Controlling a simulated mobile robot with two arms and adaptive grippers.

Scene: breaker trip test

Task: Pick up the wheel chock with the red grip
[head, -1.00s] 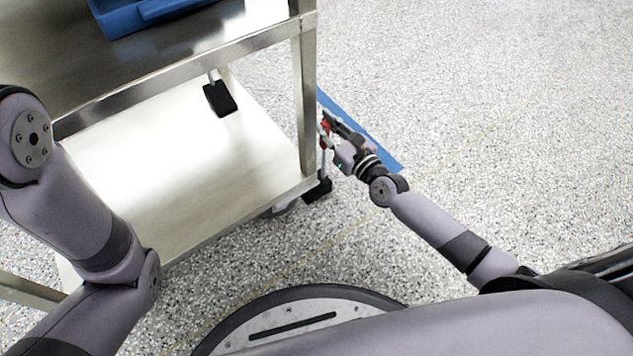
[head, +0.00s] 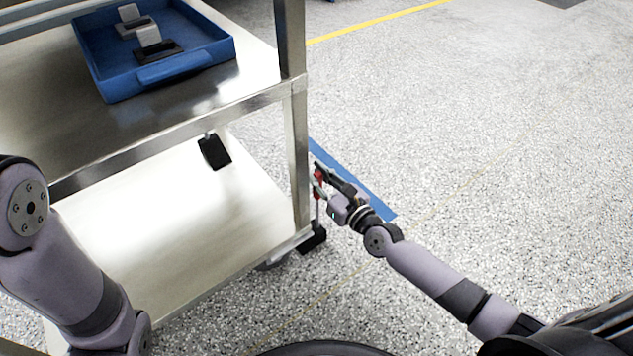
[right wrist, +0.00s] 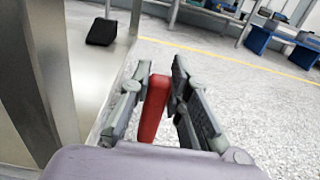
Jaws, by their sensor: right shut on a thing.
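The wheel chock with the red grip has a black block (head: 313,240) low beside the near right corner of the cart, by its caster. Its red grip (head: 318,184) rises upright above the block and also shows in the right wrist view (right wrist: 154,108). My right gripper (head: 322,182) is shut on the red grip, with one finger on each side. I cannot tell whether the block touches the floor.
The metal cart has a corner post (head: 298,150) close to my right gripper and a pale lower shelf (head: 190,215). Blue floor tape (head: 350,178) runs behind the gripper. Open floor lies right.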

